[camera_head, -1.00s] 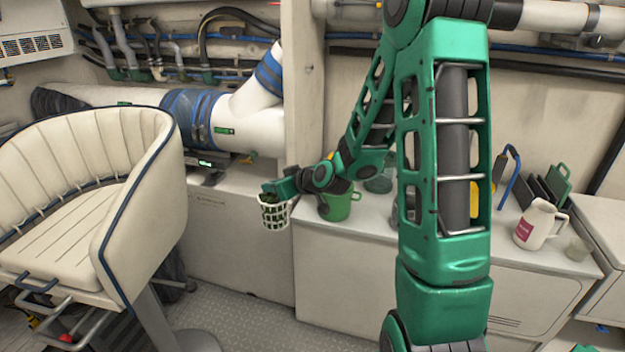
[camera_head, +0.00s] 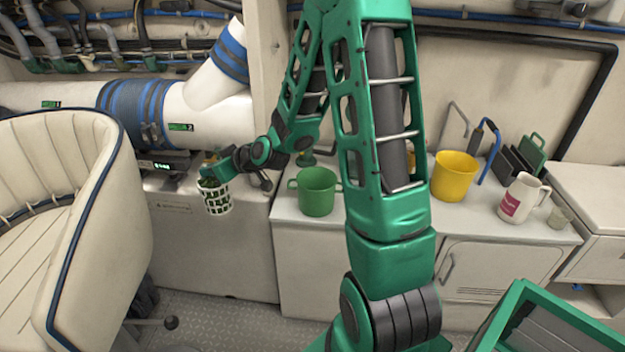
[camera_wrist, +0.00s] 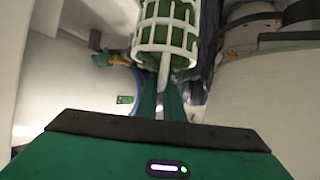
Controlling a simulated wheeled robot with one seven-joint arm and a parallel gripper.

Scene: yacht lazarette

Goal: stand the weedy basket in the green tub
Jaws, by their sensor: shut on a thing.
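The weedy basket (camera_head: 217,198) is a small white lattice basket with dark green weed inside. My gripper (camera_head: 212,172) is shut on it and holds it in the air, left of the counter. In the wrist view the basket (camera_wrist: 166,40) shows at the top, with my green fingers (camera_wrist: 160,98) closed at its near end. The green tub (camera_head: 318,193) is a round green pot with side handles, standing upright on the counter to the right of the basket. The basket and tub are apart. The tub's inside is mostly hidden.
A yellow tub (camera_head: 454,176), a white jug (camera_head: 521,198) and a clear cup (camera_head: 561,216) stand on the counter (camera_head: 480,222) to the right. A dark rack (camera_head: 522,160) stands behind the jug. A cream seat (camera_head: 85,200) is at the left. A green-framed box (camera_head: 550,325) is at the lower right.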

